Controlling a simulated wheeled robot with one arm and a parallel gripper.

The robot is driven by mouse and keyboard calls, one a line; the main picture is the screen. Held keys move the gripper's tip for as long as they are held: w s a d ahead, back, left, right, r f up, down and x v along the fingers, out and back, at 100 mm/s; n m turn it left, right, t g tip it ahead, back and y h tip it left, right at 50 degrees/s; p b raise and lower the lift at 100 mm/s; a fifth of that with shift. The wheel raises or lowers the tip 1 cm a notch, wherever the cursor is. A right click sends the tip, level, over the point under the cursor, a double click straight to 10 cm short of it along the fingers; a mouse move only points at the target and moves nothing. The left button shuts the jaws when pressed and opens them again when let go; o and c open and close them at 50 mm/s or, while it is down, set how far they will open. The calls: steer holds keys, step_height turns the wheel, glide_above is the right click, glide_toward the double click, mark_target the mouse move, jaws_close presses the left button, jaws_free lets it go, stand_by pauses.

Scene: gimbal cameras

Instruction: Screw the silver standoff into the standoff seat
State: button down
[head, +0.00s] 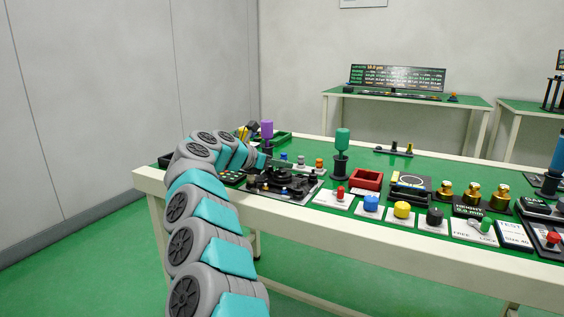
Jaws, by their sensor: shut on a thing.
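My arm reaches over the left end of the green-topped bench. My gripper (267,163) is at its end, small and dark, just above the back left of a black fixture board (306,197). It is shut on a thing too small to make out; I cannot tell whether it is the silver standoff. The board carries several dark parts. I cannot pick out the standoff seat among them, nor whether anything touches it.
A green-handled tool (342,140) stands in a black holder right of the board, and a purple-handled one (267,130) stands behind my gripper. A red tray (367,180) and coloured buttons (371,203) lie to the right. Brass parts (473,193) stand farther right.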

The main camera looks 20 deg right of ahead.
steer(key=shift+f+m+g+p, duration=0.15)
steer(key=shift+m+g+p, duration=0.15)
steer(key=shift+p, duration=0.35)
stand_by(0.4)
steer(key=shift+b, duration=0.35)
stand_by(0.4)
steer(key=c, duration=0.7)
jaws_free()
steer(key=shift+a, duration=0.1)
steer(key=b+v, duration=0.1)
steer(key=v, duration=0.6)
steer(key=shift+w+f, duration=0.15)
steer(key=shift+s+a+r, duration=0.25)
steer(key=shift+a, duration=0.15)
